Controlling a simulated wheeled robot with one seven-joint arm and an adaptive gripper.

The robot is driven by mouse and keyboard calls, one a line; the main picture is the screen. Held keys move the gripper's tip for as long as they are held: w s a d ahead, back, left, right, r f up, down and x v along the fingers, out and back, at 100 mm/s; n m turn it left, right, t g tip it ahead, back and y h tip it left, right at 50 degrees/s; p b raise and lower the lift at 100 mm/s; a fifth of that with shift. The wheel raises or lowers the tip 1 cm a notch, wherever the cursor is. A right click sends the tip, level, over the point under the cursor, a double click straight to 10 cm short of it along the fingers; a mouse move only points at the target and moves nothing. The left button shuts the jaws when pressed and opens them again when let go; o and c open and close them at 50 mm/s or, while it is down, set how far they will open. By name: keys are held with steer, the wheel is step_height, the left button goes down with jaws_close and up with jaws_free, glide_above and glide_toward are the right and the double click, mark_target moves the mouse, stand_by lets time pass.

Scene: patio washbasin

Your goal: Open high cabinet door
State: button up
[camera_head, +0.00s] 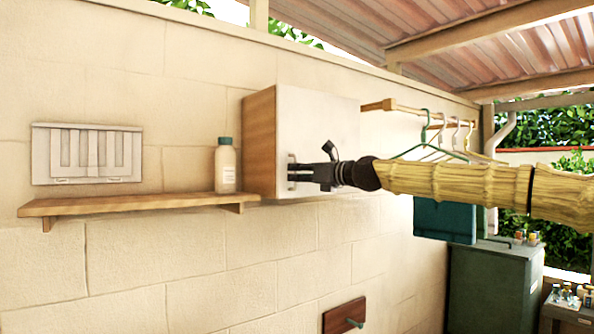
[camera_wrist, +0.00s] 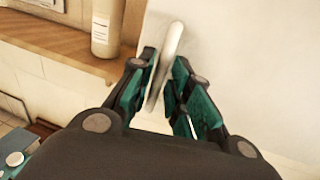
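The high cabinet (camera_head: 260,143) hangs on the wall, with a wooden side and a white door (camera_head: 318,125). The door looks closed, flush with the cabinet side. A metal door handle (camera_head: 291,172) stands upright near the door's lower left edge. My gripper (camera_head: 304,172) reaches it from the right. In the wrist view, the pale handle (camera_wrist: 172,44) passes between the two fingers of my gripper (camera_wrist: 165,75). The fingers are close together around the bar and look shut on it. The lower part of the handle is partly hidden by the fingers.
A rail with hangers (camera_head: 430,150) and a green bin (camera_head: 490,285) are at right. A wooden wall plate (camera_head: 343,313) is below.

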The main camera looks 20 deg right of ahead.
steer(key=shift+w+a, duration=0.3)
steer(key=shift+w, duration=0.2)
jaws_close()
steer(key=shift+s, duration=0.15)
